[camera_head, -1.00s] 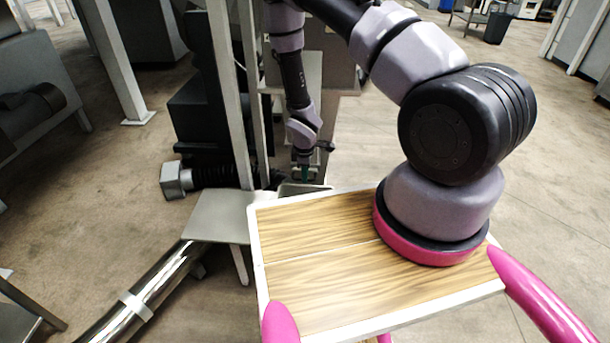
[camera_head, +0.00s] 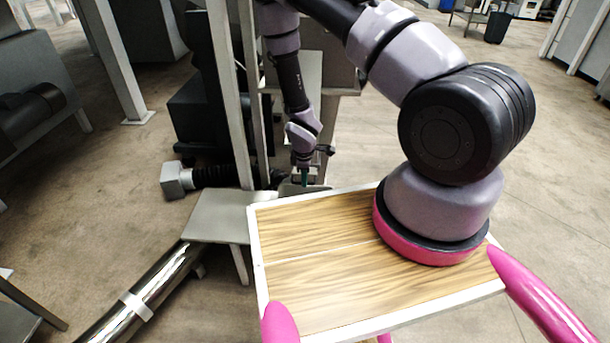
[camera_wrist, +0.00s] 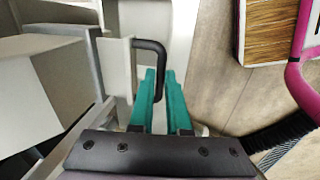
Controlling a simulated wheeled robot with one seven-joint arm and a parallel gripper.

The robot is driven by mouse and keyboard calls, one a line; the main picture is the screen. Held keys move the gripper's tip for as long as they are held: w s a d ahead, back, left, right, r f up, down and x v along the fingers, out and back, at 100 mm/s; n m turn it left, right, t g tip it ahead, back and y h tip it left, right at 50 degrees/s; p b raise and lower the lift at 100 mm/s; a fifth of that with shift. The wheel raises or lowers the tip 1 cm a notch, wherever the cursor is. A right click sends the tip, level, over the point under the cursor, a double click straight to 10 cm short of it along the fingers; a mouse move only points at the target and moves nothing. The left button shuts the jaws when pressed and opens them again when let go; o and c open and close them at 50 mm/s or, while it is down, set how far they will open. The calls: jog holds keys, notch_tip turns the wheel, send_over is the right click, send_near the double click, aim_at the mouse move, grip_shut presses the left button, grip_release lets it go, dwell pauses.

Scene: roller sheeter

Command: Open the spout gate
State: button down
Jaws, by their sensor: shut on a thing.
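A black bent handle (camera_wrist: 150,46) shows in the wrist view. It stands out from a light grey plate (camera_wrist: 119,62), which appears to be the spout gate. My gripper (camera_wrist: 160,78), with teal fingers, is shut on the lower part of the handle's black bar. In the head view my gripper (camera_head: 304,178) is low beside a grey metal upright, over the far edge of the grey sheet-metal surface. The handle is too small and hidden to make out there, and how far the gate is open cannot be told.
Grey uprights (camera_head: 232,100) stand just left of my forearm. A grey metal table (camera_head: 215,222) and a shiny tube (camera_head: 140,300) lie to the left. Behind is a black ribbed hose (camera_head: 212,175). Open floor (camera_head: 390,150) lies to the right.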

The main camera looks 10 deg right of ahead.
jog(key=s, duration=0.2)
jog(key=s+a, duration=0.1)
jog(key=s, duration=0.1)
jog(key=shift+a, duration=0.2)
jog(key=c, duration=0.9)
grip_release()
jog(key=r, duration=0.3)
jog(key=s+r, duration=0.1)
jog(key=r, duration=0.3)
jog(key=s+r, duration=0.1)
jog(key=r, duration=0.2)
jog(key=shift+a+r, duration=0.3)
